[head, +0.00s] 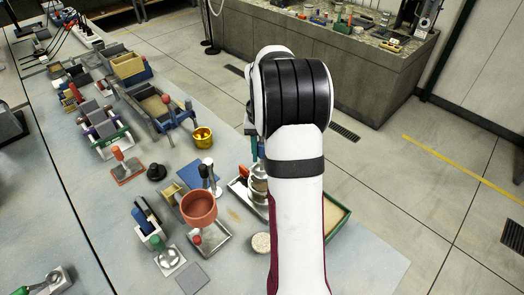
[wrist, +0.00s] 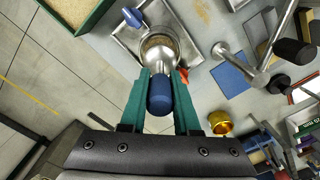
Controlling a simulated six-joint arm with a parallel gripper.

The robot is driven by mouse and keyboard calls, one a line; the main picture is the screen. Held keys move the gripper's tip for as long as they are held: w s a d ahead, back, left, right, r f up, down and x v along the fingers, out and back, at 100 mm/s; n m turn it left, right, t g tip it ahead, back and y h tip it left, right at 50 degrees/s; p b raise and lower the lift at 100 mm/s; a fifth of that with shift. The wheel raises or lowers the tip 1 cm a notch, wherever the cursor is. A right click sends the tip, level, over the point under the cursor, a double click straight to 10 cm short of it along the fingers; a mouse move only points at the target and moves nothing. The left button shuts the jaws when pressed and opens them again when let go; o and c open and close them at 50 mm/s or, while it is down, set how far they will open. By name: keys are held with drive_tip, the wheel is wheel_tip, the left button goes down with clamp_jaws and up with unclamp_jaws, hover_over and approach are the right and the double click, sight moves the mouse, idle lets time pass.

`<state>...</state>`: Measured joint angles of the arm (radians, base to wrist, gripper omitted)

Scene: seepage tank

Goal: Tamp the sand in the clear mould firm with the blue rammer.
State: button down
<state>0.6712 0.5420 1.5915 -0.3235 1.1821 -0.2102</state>
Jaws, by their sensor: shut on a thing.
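My gripper (wrist: 162,76) has its teal fingers shut on the blue handle of the rammer (wrist: 160,97) in the wrist view. The rammer's metal part points away from the camera, over the round mould (wrist: 146,39). Tan sand (wrist: 157,41) shows inside the mould's rim beside the metal. I cannot tell whether the rammer's foot touches the sand. The mould stands on a metal base plate (wrist: 120,32). In the head view my arm hides most of this; a teal finger (head: 254,148) and part of the mould (head: 258,184) show at its left edge.
A green-edged sand tray (head: 338,222) lies to the right of my arm. To the left stand a terracotta pot (head: 199,207), a blue plate (head: 209,175), a brass cup (head: 202,137) and a black knob (head: 156,172). A small bowl of pale grains (head: 261,243) is near my arm.

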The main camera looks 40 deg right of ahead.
drive_tip(key=shift+f, duration=1.4)
drive_tip(key=shift+f, duration=0.2)
idle(1.3)
drive_tip(key=shift+r, duration=2.55)
